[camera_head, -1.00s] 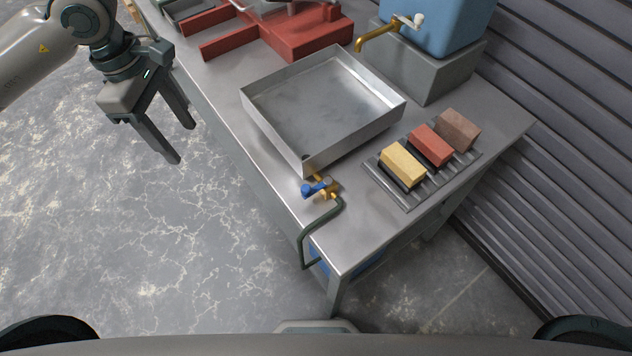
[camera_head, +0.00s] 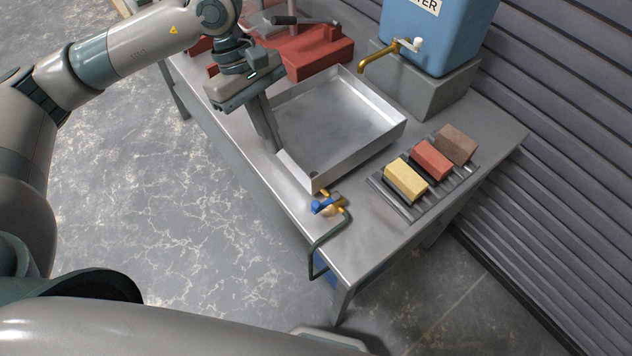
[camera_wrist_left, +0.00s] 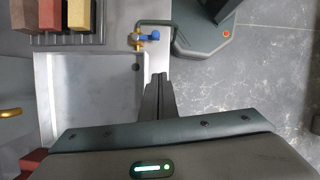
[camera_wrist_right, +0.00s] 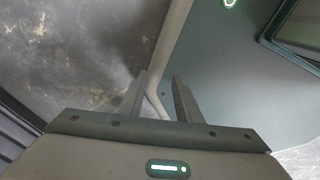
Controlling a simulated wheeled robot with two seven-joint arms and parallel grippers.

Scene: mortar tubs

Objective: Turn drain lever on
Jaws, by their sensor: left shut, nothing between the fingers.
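The drain lever (camera_head: 325,206) has a blue handle on a brass valve at the near corner of the shallow metal tray (camera_head: 362,158). It also shows in the left wrist view (camera_wrist_left: 150,36), lying sideways across the valve. A dark green hose (camera_head: 318,243) runs from the valve over the table's edge. My left gripper (camera_head: 272,146) is shut and empty, pointing down beside the tray's left wall, away from the lever. Its closed fingers show in the left wrist view (camera_wrist_left: 158,80). My right gripper (camera_wrist_right: 160,78) is open and empty, seen only in its wrist view.
A rack with yellow, red and brown blocks (camera_head: 432,160) lies right of the tray. A blue water tank (camera_head: 425,40) with a brass tap (camera_head: 378,57) stands behind on a grey block. A red stand (camera_head: 310,58) is at the back. Bare tabletop surrounds the valve.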

